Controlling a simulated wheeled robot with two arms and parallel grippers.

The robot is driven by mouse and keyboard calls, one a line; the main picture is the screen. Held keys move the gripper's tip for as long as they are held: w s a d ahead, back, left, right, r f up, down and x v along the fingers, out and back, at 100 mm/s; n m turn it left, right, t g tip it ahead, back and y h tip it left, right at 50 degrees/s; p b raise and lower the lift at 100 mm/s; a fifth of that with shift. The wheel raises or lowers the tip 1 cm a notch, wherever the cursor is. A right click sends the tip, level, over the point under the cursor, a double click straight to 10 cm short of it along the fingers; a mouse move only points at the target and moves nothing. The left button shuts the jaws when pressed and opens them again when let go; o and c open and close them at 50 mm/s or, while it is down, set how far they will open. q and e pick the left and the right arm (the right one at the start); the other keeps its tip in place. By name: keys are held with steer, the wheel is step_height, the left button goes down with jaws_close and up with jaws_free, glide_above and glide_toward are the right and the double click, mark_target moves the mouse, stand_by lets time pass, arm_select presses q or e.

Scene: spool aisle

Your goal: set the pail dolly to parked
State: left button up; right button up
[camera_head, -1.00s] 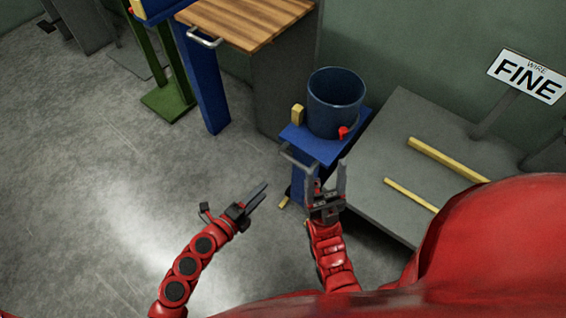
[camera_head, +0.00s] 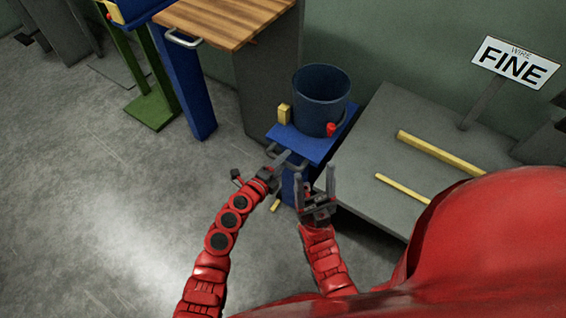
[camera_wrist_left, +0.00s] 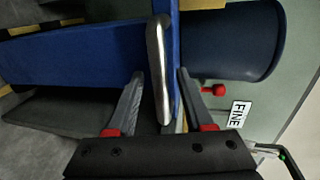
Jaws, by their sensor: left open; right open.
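The pail dolly is a blue stand with a blue top plate (camera_head: 303,146) and a dark blue pail (camera_head: 321,98) on it. A metal bar handle (camera_head: 270,149) is on its near side. My left gripper (camera_head: 286,165) is open at this handle. In the left wrist view the bar (camera_wrist_left: 158,75) runs between the open fingers (camera_wrist_left: 159,92), with no clear grip on it. My right gripper (camera_head: 320,181) is open and empty, just right of the left one and in front of the dolly. The dolly's lower part is partly hidden by my grippers.
A grey platform (camera_head: 380,130) with yellow strips (camera_head: 438,153) and a FINE sign (camera_head: 514,62) is right of the dolly. A wood-topped bench (camera_head: 222,18) with a blue leg stands behind left. The floor (camera_head: 110,190) at left is free.

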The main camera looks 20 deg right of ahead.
arm_select(q)
steer(key=shift+c, duration=0.3)
jaws_close()
stand_by(1.2)
